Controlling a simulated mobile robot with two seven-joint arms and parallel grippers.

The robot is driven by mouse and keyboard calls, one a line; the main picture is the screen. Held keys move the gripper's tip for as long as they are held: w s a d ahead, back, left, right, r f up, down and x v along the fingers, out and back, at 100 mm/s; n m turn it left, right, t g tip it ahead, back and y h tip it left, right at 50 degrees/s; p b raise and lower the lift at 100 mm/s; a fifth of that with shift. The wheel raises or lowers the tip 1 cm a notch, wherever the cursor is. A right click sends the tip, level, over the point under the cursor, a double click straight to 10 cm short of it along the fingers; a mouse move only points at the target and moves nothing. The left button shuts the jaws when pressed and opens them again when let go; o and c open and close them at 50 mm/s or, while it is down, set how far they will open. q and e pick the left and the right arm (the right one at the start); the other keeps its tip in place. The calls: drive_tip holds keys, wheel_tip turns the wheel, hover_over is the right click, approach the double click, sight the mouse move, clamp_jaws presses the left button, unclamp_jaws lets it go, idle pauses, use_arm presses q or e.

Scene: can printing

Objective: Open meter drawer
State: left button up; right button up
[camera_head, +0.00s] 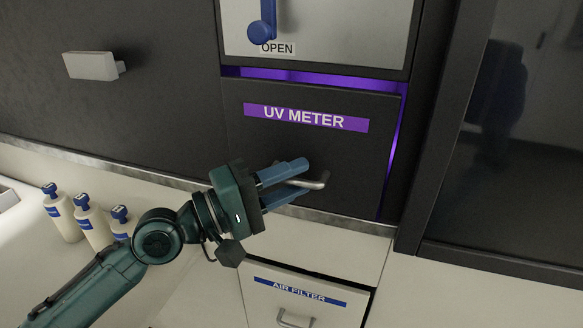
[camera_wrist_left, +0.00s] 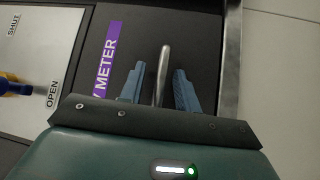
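The dark meter drawer (camera_head: 270,150) carries a purple "UV METER" label (camera_head: 306,118) and looks shut or nearly so, with purple light along its top and right edges. Its metal handle (camera_head: 318,182) sits low on the front. My left gripper (camera_head: 297,174) is at the handle with its blue fingers apart. In the left wrist view the handle (camera_wrist_left: 163,75) stands between the two fingers of the gripper (camera_wrist_left: 160,88), with a gap visible on each side. The drawer front (camera_wrist_left: 145,35) shows behind them. My right gripper is not in view.
Above is a metal panel (camera_head: 335,30) with a blue lever (camera_head: 264,25) at "OPEN". Below is the "AIR FILTER" drawer (camera_head: 290,300). Several white bottles with blue caps (camera_head: 92,222) stand at left. A dark glass panel (camera_head: 510,140) is at right.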

use_arm(q)
drive_tip(key=shift+d, duration=0.15)
clamp_jaws()
idle(0.6)
